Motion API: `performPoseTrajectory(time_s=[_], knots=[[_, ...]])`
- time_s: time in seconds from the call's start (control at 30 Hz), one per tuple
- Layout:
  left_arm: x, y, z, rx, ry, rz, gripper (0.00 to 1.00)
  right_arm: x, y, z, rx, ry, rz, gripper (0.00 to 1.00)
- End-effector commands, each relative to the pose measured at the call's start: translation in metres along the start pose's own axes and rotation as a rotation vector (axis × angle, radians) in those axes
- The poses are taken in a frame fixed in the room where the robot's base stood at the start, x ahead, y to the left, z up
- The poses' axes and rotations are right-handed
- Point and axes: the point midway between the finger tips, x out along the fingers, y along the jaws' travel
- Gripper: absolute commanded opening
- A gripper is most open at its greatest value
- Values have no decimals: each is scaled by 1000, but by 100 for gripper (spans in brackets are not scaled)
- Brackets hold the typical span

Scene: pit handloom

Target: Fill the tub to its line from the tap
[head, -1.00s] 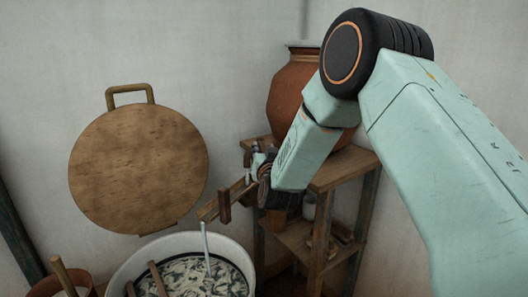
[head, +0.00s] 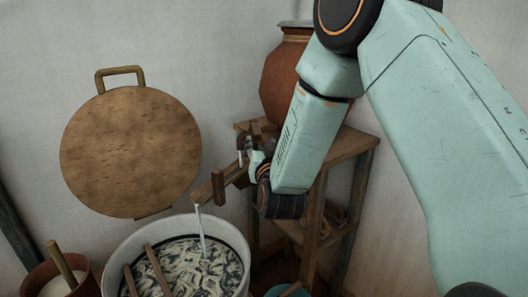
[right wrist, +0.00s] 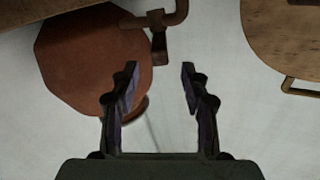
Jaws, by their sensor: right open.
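The white tub (head: 112,262) stands at the lower middle of the head view, with marbled grey-white liquid (head: 208,272) inside. A dark band shows round its inner wall near the liquid. A thin stream of water (head: 202,232) falls into it from the end of a wooden spout (head: 205,190). The tap (right wrist: 158,32) is a brown fitting by the clay pot (head: 284,75); the pot also shows in the right wrist view (right wrist: 85,65). My right gripper (head: 247,153) is open and empty near the tap; its fingers (right wrist: 160,82) stand apart, below the tap in the right wrist view. My left gripper is out of view.
The pot stands on a wooden shelf stand (head: 345,148). A round wooden board (head: 130,150) with a handle is against the wall. Wooden sticks (head: 158,268) lean in the tub. A brown bucket (head: 38,275) with a stick stands left of it.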

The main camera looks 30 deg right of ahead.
Motion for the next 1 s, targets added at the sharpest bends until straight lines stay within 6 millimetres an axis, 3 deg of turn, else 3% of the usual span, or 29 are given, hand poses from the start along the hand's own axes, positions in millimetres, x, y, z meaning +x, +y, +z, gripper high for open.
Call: performPoseTrajectory(time_s=[0.1,0.3,1.0], knots=[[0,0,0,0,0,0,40,-19,0,0,-1,0,0,46],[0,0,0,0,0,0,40,-36,0,0,1,0,0,46],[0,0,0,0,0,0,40,-39,0,0,1,1,1,46]])
